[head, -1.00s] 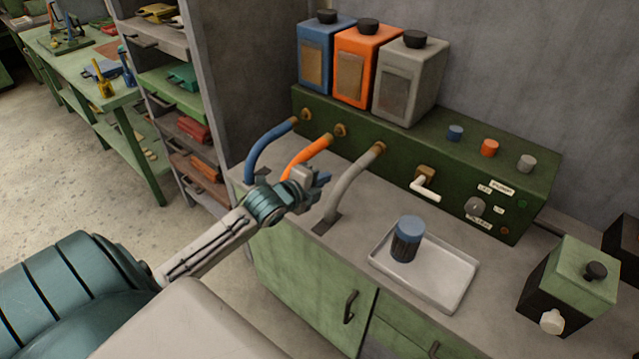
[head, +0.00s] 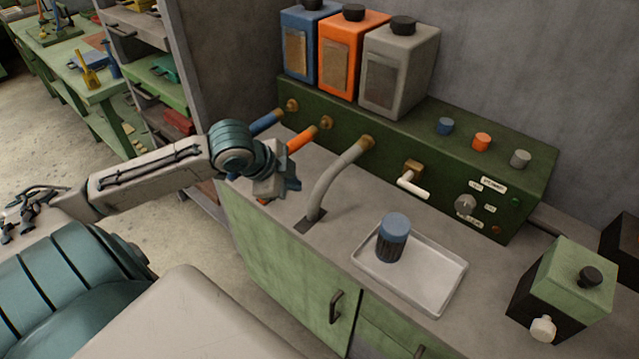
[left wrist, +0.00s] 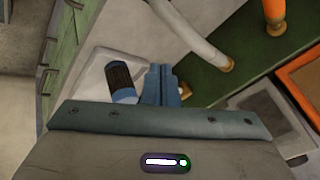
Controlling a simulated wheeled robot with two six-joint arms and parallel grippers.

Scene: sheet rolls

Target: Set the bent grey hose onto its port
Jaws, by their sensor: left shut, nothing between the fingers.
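The bent grey hose (head: 331,182) rises from a dark plate on the counter and curves up to the right. Its upper end meets a brass port (head: 367,142) on the green panel; I cannot tell how firmly it sits. In the left wrist view the grey hose (left wrist: 188,32) also ends at the brass port (left wrist: 228,65). My left gripper (head: 293,184) is shut and empty, left of the hose and apart from it in the head view. Its blue fingers (left wrist: 162,85) lie together in the left wrist view. My right gripper is out of view.
The orange hose (head: 302,138) and blue hose (head: 266,123) are partly hidden behind my left arm. A white tray (head: 440,278) holds a blue-capped jar (head: 392,240). A white-handled tap (head: 412,184) juts from the green panel (head: 450,170). A green-and-black box (head: 565,285) stands at right.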

